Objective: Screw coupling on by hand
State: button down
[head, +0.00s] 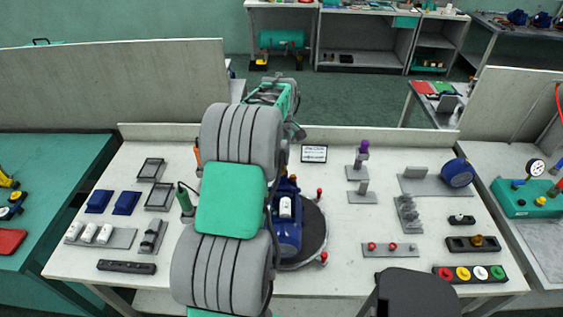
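A blue pump-like body (287,235) with a white label stands on a dark round plate (315,235) at the middle of the bench, partly hidden by my arm. I cannot tell for sure which part is the coupling. Grey stepped parts (407,212) stand on a plate to the right, and a brass-coloured round part (477,240) sits on a dark block near the right front. My arm crosses the middle of the view and hides its own end. My gripper is not visible, so what it holds cannot be seen.
The white bench (350,280) has a low back ledge. Small red-topped posts (319,194) stand around the round plate. Dark trays (150,168) and blue blocks (98,201) lie at left. A blue cylinder (457,172) and a row of coloured buttons (463,274) are at right.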

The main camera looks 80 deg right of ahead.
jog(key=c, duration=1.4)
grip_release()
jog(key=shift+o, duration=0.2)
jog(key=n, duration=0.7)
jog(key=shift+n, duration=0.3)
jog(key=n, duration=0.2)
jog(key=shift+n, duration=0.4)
